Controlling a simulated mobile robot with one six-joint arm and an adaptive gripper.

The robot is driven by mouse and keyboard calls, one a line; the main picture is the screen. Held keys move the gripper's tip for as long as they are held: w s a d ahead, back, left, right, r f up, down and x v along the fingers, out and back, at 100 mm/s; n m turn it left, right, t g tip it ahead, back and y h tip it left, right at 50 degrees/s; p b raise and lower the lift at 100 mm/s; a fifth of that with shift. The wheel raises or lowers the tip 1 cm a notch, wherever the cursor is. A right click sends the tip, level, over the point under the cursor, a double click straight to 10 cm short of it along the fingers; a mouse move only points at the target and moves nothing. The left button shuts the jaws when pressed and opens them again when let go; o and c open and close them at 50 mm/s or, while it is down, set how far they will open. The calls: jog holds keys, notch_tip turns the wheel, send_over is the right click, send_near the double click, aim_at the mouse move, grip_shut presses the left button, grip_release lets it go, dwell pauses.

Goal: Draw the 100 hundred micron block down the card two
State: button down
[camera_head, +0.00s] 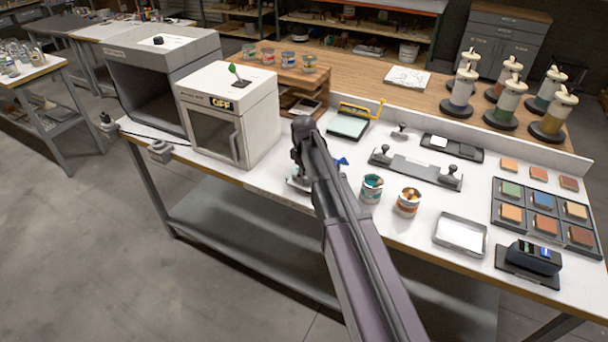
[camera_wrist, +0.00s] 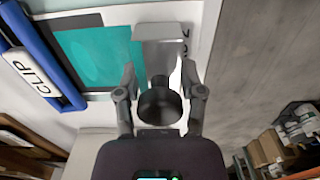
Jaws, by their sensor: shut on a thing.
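In the wrist view my gripper (camera_wrist: 159,70) is shut on the round dark knob (camera_wrist: 160,106) of a grey metal block (camera_wrist: 165,48). The block lies over the right part of a card (camera_wrist: 94,20) and overlaps the right edge of a broad teal paint area (camera_wrist: 98,56). A partly hidden printed mark shows beside the block; I cannot read it fully. A blue clip bar (camera_wrist: 50,70) labelled CLIP lies at the card's left.
A teal paint can (camera_head: 371,190) and an orange one (camera_head: 408,203) stand right of my arm. A bar with two knobs (camera_head: 414,170) and a white tray (camera_head: 460,236) lie farther right. The bench edge is close.

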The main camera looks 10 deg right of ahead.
jog(key=shift+s+a+f, duration=0.1)
jog(key=shift+s+a, duration=0.1)
jog(key=shift+s, duration=0.25)
dwell(0.4)
jog(key=shift+s+a, duration=0.35)
jog(key=shift+a, duration=0.05)
dwell(0.7)
jog(key=shift+r, duration=0.2)
notch_tip(320, 180, up, 7)
jog(key=p, duration=0.7)
dwell(0.5)
jog(key=shift+f, duration=0.1)
dwell(0.4)
